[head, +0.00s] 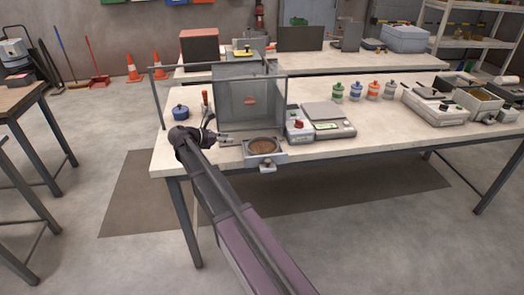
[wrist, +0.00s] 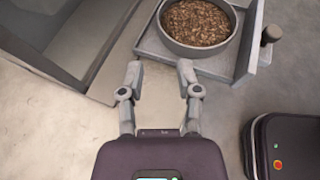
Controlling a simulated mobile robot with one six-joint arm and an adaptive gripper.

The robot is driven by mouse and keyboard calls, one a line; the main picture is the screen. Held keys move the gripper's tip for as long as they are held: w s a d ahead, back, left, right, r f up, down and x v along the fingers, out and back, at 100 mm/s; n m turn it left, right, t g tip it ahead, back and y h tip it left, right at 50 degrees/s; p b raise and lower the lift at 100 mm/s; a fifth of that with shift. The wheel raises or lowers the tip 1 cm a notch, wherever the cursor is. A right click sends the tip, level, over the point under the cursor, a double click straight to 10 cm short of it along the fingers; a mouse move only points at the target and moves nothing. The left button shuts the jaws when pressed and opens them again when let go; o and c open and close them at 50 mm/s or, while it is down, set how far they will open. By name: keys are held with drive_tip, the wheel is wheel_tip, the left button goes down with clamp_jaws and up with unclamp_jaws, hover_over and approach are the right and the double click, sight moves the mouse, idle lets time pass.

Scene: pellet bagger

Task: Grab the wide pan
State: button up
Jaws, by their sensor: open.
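A wide round grey pan (head: 263,153) filled with brown pellets sits on a small metal tray (head: 281,159) at the front edge of the bench. In the wrist view the pan (wrist: 196,50) is at the top, right of centre, partly cut off by the frame. My gripper (head: 226,139) is just left of the pan above the bench. In the wrist view my gripper (wrist: 160,70) has its fingers spread, with nothing between them. The pan lies beyond the fingertips and to the right, apart from them.
A clear-walled box (head: 235,105) stands behind the pan. A scale (head: 327,128) and a device with a red knob (head: 299,126) are to the right. A small knob (wrist: 271,34) sticks out from the tray's side. A blue lidded pot (head: 180,112) stands at left.

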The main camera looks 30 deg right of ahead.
drive_tip(key=b, duration=0.3)
approach(255, 139)
drive_tip(key=shift+x, duration=2.4)
drive_tip(key=shift+w, duration=0.15)
drive_tip(key=shift+b+x, duration=1.15)
drive_tip(key=shift+x, duration=1.55)
clamp_jaws()
